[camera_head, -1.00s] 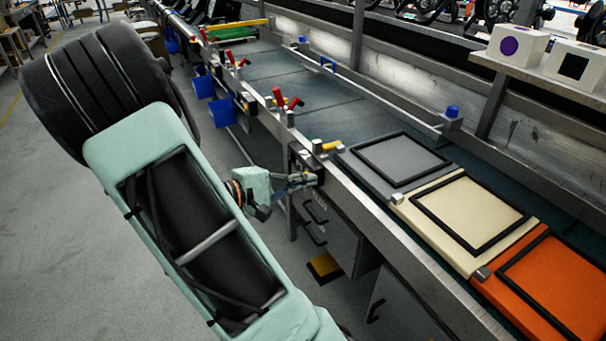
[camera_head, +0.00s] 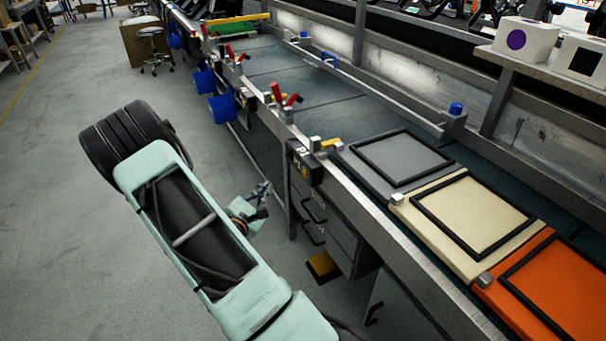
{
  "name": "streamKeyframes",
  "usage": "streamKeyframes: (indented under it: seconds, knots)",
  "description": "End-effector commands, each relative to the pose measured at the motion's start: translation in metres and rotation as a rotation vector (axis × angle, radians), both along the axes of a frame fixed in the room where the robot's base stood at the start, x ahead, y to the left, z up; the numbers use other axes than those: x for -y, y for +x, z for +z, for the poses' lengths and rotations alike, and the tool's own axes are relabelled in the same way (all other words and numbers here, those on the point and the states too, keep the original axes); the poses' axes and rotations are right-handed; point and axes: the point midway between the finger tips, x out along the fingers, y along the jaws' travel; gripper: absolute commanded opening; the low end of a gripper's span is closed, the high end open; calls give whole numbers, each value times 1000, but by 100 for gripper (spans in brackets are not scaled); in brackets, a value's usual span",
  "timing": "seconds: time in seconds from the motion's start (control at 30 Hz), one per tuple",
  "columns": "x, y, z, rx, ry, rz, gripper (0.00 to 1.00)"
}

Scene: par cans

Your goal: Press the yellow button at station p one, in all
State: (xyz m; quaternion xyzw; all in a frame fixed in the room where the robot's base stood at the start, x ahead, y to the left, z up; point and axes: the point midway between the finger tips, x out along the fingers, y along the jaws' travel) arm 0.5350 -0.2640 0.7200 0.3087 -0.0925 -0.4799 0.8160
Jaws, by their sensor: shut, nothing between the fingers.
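A black box (camera_head: 303,164) is fixed to the outer side of the bench rail. A small yellow button (camera_head: 303,170) shows on its face; its label is too small to read, so I cannot tell whether this is station p one. My gripper (camera_head: 265,187) is shut and empty, over the floor to the left of the box and a little lower in the picture. A clear gap separates it from the button. I cannot tell whether the button is pressed in.
The bench (camera_head: 420,276) runs from lower right to upper left. Grey, cream and orange panels (camera_head: 560,290) lie on it. Red levers (camera_head: 277,93) and blue bins (camera_head: 222,108) line its edge. Drawers (camera_head: 325,225) sit below. The floor (camera_head: 70,240) at left is open.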

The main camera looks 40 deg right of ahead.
Motion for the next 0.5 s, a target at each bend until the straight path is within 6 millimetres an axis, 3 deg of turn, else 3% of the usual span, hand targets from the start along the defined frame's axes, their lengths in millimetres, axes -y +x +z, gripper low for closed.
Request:
streamKeyframes:
  seconds: [0.27, 0.5]
  knots:
    - [5, -2, 1, 1, -1, -4, 0]
    - [32, -9, 1, 1, -1, -6, 0]
